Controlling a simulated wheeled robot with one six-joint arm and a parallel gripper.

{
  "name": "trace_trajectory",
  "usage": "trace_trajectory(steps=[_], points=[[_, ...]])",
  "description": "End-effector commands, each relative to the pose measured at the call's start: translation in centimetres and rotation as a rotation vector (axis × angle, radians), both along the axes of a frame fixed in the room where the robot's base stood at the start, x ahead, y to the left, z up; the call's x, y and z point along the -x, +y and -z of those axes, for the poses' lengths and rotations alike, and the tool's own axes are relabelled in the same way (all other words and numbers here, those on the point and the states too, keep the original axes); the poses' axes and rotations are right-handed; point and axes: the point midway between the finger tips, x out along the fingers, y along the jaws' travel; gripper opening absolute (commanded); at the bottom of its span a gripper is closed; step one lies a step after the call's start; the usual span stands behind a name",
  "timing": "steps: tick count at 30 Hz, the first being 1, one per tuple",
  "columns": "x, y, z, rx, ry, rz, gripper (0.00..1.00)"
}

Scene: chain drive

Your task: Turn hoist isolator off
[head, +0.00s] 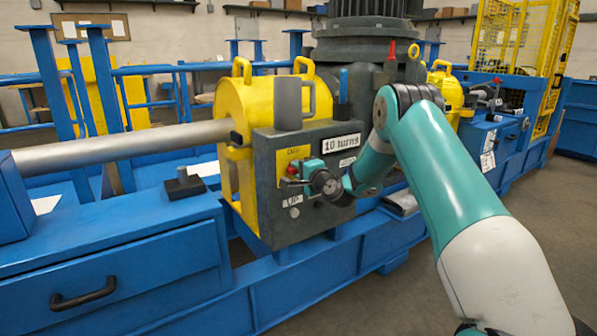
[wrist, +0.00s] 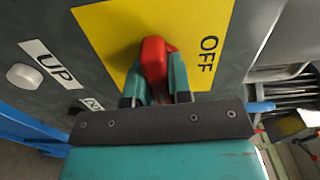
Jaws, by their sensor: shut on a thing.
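The hoist isolator is a red handle (wrist: 155,62) on a yellow plate (wrist: 120,30) marked OFF in the wrist view. My gripper (wrist: 156,88) is shut on the red handle, with a teal finger on each side of it. In the head view the red handle (head: 293,168) shows on the front of a dark grey box (head: 330,208), with my gripper (head: 298,176) at it. My wrist hides part of the yellow plate in the head view. The lower part of the handle is hidden between the fingers.
An UP label (wrist: 53,64) and a pale round button (wrist: 25,77) sit beside the plate. A blue bench with a drawer (head: 90,285) stands at the left in the head view. A yellow guard (head: 245,105) and grey shaft (head: 120,150) lie beside the box. Open floor lies at the right.

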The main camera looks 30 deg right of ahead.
Motion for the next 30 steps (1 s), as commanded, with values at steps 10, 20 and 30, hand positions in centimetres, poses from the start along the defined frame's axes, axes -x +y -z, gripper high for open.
trace_trajectory(steps=[10,20,30], points=[[0.02,-0.03,0.43,0.253,-0.01,0.001,0.0],[0.04,-0.03,0.55,0.567,-0.019,0.0,0.0],[0.05,-0.06,0.56,0.89,-0.03,0.001,0.0]])
